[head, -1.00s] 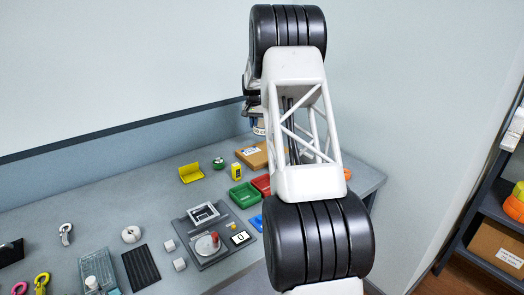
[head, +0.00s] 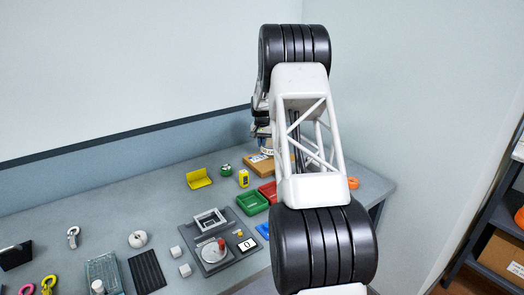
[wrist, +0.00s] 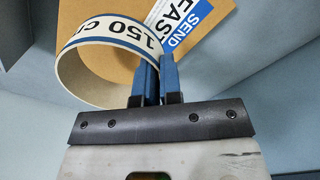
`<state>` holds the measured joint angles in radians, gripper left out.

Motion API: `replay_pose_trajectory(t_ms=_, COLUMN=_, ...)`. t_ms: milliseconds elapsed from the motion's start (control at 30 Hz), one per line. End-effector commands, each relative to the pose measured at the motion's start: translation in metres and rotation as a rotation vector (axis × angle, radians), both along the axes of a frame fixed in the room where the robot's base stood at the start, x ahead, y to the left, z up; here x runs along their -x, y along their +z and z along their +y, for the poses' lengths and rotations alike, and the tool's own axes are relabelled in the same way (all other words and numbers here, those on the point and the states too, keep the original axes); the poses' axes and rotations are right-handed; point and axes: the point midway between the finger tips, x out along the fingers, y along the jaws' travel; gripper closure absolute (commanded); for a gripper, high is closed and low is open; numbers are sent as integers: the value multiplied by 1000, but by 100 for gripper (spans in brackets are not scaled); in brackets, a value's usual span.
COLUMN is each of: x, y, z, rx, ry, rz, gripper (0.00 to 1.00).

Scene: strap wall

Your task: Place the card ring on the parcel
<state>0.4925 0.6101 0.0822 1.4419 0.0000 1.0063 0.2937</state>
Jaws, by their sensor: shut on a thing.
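The card ring (wrist: 122,32), a white band with blue edges and "150 CA" print, is held by its wall between the blue fingertips of my gripper (wrist: 157,68). The parcel (wrist: 212,58), brown card with a blue and white "SEND FAST" label, lies behind the ring in the wrist view. The ring overlaps it there, with its left side past the parcel's edge. I cannot tell whether they touch. In the head view the parcel (head: 257,163) lies at the back of the bench, partly hidden by my arm. My gripper is just above it there, mostly hidden.
A yellow block (head: 243,179), a green tray (head: 251,203) and a red tray (head: 267,191) stand in front of the parcel. A yellow bracket (head: 199,179) and a green-and-white object (head: 225,169) are to its left. The wall rises close behind.

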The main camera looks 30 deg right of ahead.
Motion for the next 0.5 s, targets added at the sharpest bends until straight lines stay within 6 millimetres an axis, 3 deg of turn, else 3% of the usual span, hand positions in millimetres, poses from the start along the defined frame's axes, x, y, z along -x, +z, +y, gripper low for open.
replay_pose_trajectory(t_ms=300, x=0, y=-31, z=0, rx=-1, ry=0, rz=1, gripper=100)
replay_pose_trajectory(t_ms=500, x=0, y=-36, z=0, rx=0, ry=0, rz=0, gripper=100)
